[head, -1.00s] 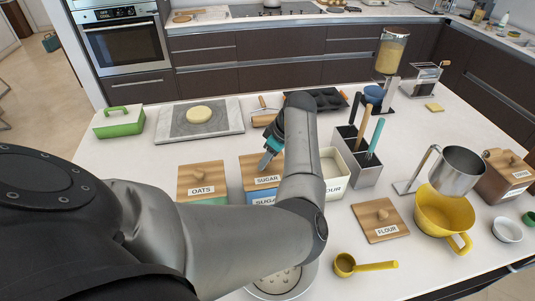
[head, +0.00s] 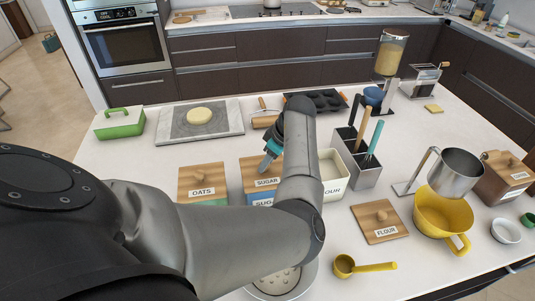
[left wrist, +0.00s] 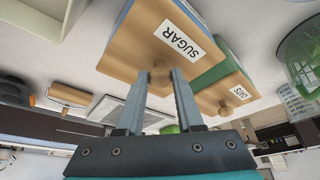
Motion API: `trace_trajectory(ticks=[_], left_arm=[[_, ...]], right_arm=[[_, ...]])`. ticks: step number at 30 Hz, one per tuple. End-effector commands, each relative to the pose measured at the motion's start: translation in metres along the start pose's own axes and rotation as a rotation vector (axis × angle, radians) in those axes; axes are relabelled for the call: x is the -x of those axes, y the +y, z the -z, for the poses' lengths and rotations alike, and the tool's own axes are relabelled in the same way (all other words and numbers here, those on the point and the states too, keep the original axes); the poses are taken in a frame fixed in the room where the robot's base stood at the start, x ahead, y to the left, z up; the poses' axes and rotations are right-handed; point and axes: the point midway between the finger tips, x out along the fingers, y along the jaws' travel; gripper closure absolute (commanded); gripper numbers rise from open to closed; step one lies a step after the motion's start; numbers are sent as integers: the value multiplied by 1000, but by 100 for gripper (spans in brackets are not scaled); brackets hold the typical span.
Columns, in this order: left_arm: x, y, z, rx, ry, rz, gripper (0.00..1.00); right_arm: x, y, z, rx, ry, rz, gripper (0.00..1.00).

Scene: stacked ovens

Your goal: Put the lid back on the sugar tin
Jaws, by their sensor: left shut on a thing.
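The sugar tin (head: 262,200) is blue with a white label and stands near the middle of the counter, partly behind my arm. Its wooden lid (head: 251,171), labelled SUGAR, is at the tin's top. I cannot tell whether it is fully seated. My left gripper (head: 266,167) is over the lid. In the left wrist view the gripper (left wrist: 160,78) is shut on the round wooden knob, with the lid (left wrist: 142,40) and a blue side of the tin beyond it. My right gripper is not in view.
The oats tin with its lid (head: 202,178) stands just left. The open flour tin (head: 334,178) stands right, partly behind my arm, with a utensil holder (head: 366,172) beyond. The flour lid (head: 380,219) lies on the counter near a yellow jug (head: 440,212).

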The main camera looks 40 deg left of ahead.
Motion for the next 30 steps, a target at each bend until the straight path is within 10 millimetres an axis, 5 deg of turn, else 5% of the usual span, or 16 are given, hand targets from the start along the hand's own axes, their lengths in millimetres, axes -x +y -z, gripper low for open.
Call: trace_trajectory(ticks=[9,10,19,24,30], left_arm=[[0,0,0,0,1,0,100],[0,0,0,0,1,0,63],[0,0,0,0,0,0,29],[0,0,0,0,0,0,29],[0,0,0,0,0,1,8]], right_arm=[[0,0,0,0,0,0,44],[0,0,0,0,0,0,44],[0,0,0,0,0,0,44],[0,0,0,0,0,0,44],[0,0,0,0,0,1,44]])
